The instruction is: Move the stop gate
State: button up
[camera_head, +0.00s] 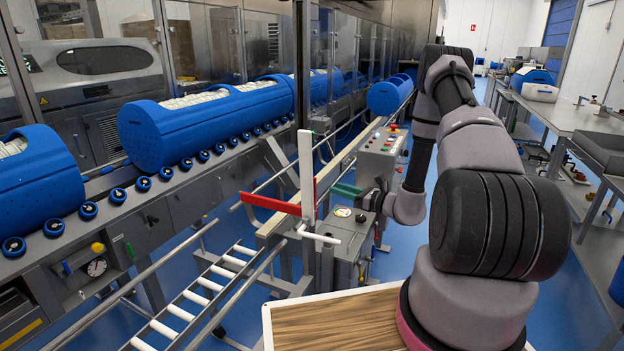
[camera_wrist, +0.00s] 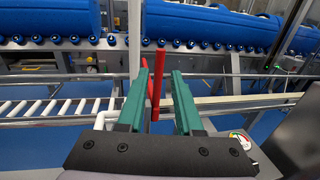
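The stop gate appears to be the red bar (camera_head: 270,203) beside a white upright post (camera_head: 306,165) at the conveyor's near rail. A white handle (camera_head: 318,237) sticks out below it. In the wrist view, the red bar (camera_wrist: 156,85) shows in the gap between my green fingers. My gripper (camera_wrist: 161,72) is open, one finger each side of that gap. I cannot tell whether the bar is between the fingers or beyond them. In the head view, the green fingers (camera_head: 347,189) are right of the post, apart from it. The white post (camera_wrist: 134,40) stands left of the fingers.
Large blue tubs (camera_head: 215,122) lie on the wheeled conveyor behind. A roller track (camera_head: 195,298) runs at front left. A grey control box (camera_head: 350,235) stands close below my gripper.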

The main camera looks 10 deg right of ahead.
jog(key=x, duration=1)
jog(key=shift+w+a, duration=0.25)
jog(key=shift+w, duration=0.1)
jog(key=shift+f, duration=0.1)
jog(key=shift+c, duration=0.2)
grip_shut()
dwell(0.7)
